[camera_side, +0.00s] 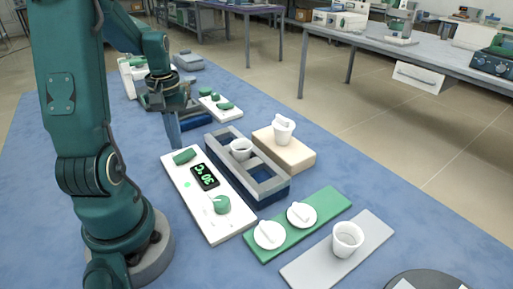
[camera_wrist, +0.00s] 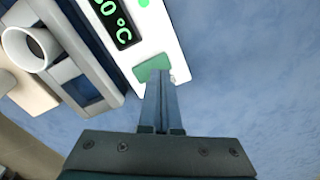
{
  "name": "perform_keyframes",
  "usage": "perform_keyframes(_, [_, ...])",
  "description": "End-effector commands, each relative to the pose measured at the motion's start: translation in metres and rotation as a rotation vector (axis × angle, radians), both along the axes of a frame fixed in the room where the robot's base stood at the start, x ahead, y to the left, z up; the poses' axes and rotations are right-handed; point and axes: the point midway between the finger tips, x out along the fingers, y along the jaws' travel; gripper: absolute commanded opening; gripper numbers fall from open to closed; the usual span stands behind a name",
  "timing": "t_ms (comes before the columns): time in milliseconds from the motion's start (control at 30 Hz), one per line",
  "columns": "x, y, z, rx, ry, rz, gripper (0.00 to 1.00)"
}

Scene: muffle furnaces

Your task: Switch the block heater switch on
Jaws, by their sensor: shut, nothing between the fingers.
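A white control panel (camera_side: 205,228) has a dark display reading about 30 °C (camera_side: 204,177), a lit green spot (camera_side: 187,184), a green knob (camera_side: 222,205) and a green rocker-like switch (camera_side: 184,156) at its far end. The wrist view shows the switch (camera_wrist: 150,63) at the panel's edge, partly covered by my fingertips. My gripper (camera_side: 176,143) points down with its fingers shut and empty, just beyond the switch's end of the panel. In the wrist view my gripper (camera_wrist: 158,75) overlaps the switch; I cannot tell whether it touches. The switch's on or off position is unclear.
Right of the panel stands a dark blue and grey block (camera_side: 274,186) with a white cup (camera_side: 241,149). Beyond is a tan block (camera_side: 297,155) with a lidded cup (camera_side: 283,130). A green mat (camera_side: 328,205) with lids and a grey mat (camera_side: 302,272) with a cup (camera_side: 347,239) lie nearer.

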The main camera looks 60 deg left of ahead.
Motion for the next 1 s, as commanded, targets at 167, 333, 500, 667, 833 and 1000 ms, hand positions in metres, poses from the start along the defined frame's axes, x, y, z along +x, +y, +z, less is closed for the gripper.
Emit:
perform_keyframes(167, [0.000,0.001,0.014,0.003,-0.002,0.000,0.00])
perform_keyframes(333, [0.000,0.000,0.027,0.003,-0.002,0.000,0.00])
perform_keyframes(500, [0.000,0.000,0.040,0.002,-0.001,0.000,0.00])
perform_keyframes(667, [0.000,0.000,0.047,0.001,-0.001,0.000,0.00])
perform_keyframes(833, [0.000,0.000,0.047,0.000,0.000,0.000,0.00])
perform_keyframes(1000, [0.002,-0.002,0.047,0.001,0.000,-0.011,0.00])
